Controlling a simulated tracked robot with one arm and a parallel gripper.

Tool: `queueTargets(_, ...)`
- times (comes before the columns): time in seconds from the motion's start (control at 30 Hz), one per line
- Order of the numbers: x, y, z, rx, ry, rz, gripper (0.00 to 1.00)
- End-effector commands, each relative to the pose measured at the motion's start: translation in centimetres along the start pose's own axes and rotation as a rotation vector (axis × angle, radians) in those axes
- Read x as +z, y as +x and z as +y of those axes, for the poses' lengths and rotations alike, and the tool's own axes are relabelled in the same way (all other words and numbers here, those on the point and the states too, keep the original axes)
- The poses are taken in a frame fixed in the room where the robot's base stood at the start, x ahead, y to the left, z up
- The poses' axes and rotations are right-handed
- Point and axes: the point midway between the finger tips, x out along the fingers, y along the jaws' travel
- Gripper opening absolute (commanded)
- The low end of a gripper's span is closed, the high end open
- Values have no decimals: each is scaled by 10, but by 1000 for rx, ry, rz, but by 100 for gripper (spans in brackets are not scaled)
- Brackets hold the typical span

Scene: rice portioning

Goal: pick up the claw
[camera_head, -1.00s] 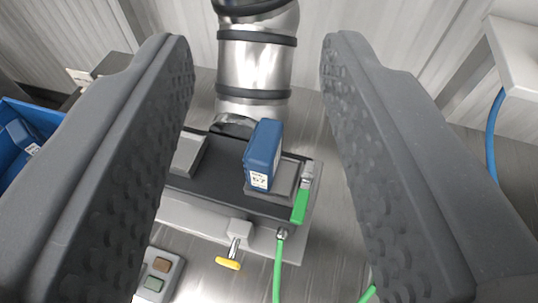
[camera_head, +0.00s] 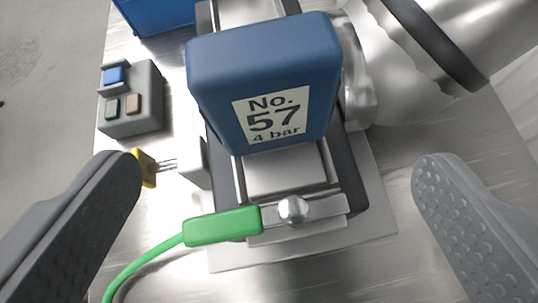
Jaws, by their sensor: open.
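A blue block (camera_head: 262,85) with a white label reading "No. 57 4 bar" stands upright on a grey metal fixture (camera_head: 290,172) at the upper middle. I cannot tell for sure which thing is the claw. A green handle (camera_head: 223,226) with a green cable joins a metal fitting with a round knob (camera_head: 293,209) at the fixture's near end. My gripper (camera_head: 282,168) is open and empty. Its fingers are wide apart, left and right of the fixture, and the block shows above and between their tips. No contact shows.
A yellow-handled valve (camera_head: 145,167) sticks out on the left, close to my left fingertip. A grey button box (camera_head: 131,98) stands at the upper left, with a blue bin (camera_head: 160,14) behind it. A shiny metal pipe (camera_head: 440,60) with a dark band fills the upper right.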

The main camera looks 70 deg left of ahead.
Motion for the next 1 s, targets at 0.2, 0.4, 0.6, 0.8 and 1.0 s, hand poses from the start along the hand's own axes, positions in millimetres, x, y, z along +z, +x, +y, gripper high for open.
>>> queueTargets(0.2, 29, -12, 11, -117, -116, 144, 89)
queueTargets(0.4, 39, -15, 12, -142, -168, 204, 89)
queueTargets(0.6, 36, 3, 9, -146, -174, 207, 89)
queueTargets(0.8, 30, 38, 3, -147, -173, 204, 89)
queueTargets(1.0, 24, 65, -1, -147, -171, 206, 89)
